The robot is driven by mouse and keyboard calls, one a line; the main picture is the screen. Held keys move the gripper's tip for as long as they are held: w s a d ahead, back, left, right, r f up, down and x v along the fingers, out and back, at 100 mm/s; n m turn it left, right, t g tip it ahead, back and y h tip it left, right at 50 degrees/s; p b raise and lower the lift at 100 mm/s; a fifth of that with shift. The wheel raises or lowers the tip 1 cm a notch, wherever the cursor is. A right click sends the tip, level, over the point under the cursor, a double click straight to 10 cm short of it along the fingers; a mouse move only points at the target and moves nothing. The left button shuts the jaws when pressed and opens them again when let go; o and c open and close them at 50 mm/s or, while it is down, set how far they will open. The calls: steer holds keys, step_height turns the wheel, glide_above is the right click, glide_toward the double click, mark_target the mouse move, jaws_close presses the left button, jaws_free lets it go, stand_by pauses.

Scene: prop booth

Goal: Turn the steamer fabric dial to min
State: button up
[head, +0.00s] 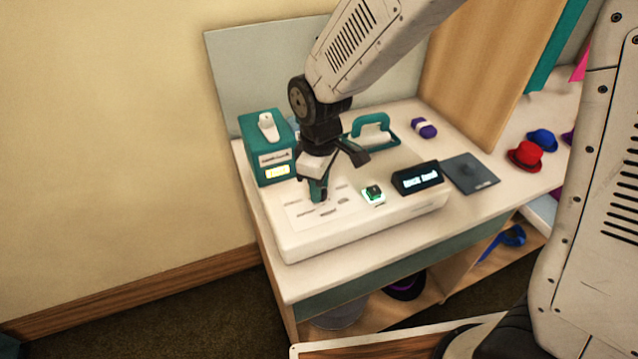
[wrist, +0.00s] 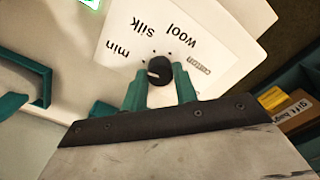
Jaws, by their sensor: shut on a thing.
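The steamer (head: 345,233) is a wide white unit on the counter, with a printed panel on its top left. In the wrist view, the fabric dial (wrist: 160,67) is a small black knob with a short white mark. The mark lies on the left side of the knob, the side where "min" (wrist: 130,47) is printed; I cannot tell its exact setting. "Silk", "wool" and a small boxed label follow around the dial. My gripper (wrist: 158,82) has its teal fingers shut on the dial from both sides. In the head view, my gripper (head: 318,190) points down at the panel and hides the dial.
A green-lit button (head: 373,194) and a dark display (head: 418,179) are right of the dial. A teal handle (head: 370,130) stands behind. A teal box (head: 268,150) stands close at left. A dark plate (head: 470,173) and hats, one red (head: 525,155), are farther right.

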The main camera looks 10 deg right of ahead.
steer(key=o, duration=1)
steer(key=shift+c, duration=0.2)
steer(key=shift+r, duration=0.1)
step_height(320, 180, up, 8)
steer(key=shift+f, duration=0.15)
steer(key=shift+s+m, duration=0.15)
steer(key=shift+m, duration=0.15)
steer(key=s+d+r+m, duration=0.5)
steer(key=s+d+m, duration=0.1)
steer(key=s+d, duration=0.4)
steer(key=s+d+r+m+t, duration=0.1)
steer(key=s+d+r+m, duration=0.4)
steer(key=s+d, duration=0.4)
steer(key=shift+s+d+r+m, duration=0.35)
steer(key=shift+d+m, duration=0.05)
steer(key=shift+d, duration=0.45)
